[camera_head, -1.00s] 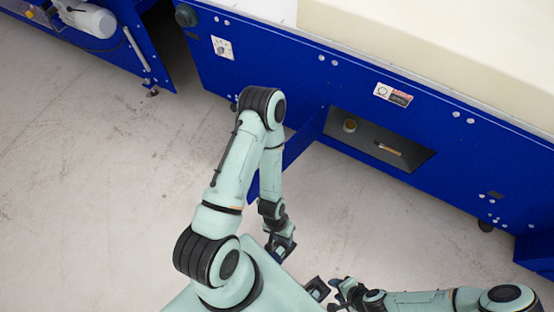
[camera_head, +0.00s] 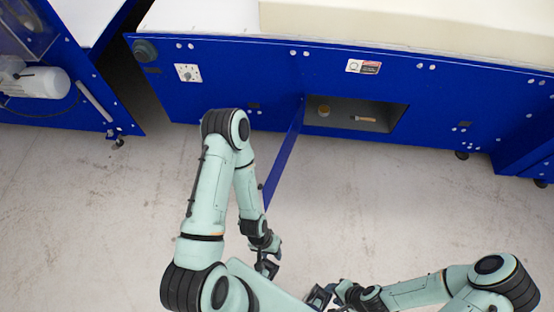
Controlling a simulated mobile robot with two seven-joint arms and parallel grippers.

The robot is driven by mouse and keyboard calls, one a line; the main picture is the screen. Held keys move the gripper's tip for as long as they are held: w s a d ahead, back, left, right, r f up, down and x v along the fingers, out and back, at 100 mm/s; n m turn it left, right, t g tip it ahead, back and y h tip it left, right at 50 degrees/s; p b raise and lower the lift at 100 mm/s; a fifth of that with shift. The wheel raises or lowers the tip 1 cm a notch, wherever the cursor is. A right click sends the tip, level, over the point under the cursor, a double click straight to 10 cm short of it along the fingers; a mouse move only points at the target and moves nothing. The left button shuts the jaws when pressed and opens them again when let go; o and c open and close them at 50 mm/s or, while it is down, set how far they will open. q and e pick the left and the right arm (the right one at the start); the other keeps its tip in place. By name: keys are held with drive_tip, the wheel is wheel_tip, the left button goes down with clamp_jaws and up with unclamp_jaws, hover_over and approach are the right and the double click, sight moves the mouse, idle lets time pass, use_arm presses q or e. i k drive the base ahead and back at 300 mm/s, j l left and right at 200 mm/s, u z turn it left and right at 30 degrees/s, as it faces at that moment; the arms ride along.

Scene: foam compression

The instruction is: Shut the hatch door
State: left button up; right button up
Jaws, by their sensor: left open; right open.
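The hatch door (camera_head: 284,157) is a blue panel standing open, swung out toward me from the left edge of the hatch opening (camera_head: 385,109) in the blue machine. My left gripper (camera_head: 267,268) is open and empty, pointing down, below the door's free end and apart from it. My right gripper (camera_head: 320,297) is open and empty at the bottom of the view, to the right of the left one and well away from the door.
Inside the opening are a small round tan item (camera_head: 323,111) and a brush-like item (camera_head: 363,119). A cream foam block (camera_head: 410,30) lies on the blue machine (camera_head: 220,90). Another blue machine with a motor (camera_head: 40,84) stands at left. The concrete floor (camera_head: 400,205) in front is clear.

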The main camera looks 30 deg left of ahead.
sight(268, 189)
drive_tip(key=k+j+z, duration=0.1)
drive_tip(key=j, duration=0.25)
drive_tip(key=k+j+z, duration=0.1)
drive_tip(key=j, duration=0.2)
drive_tip(key=k+j+z, duration=0.1)
drive_tip(key=j+z, duration=0.1)
drive_tip(key=j, duration=0.3)
drive_tip(key=k+j, duration=0.15)
drive_tip(key=j, duration=0.3)
drive_tip(key=j+z, duration=0.15)
drive_tip(key=j, duration=0.25)
drive_tip(key=i+j+z, duration=0.1)
drive_tip(key=j, duration=0.8)
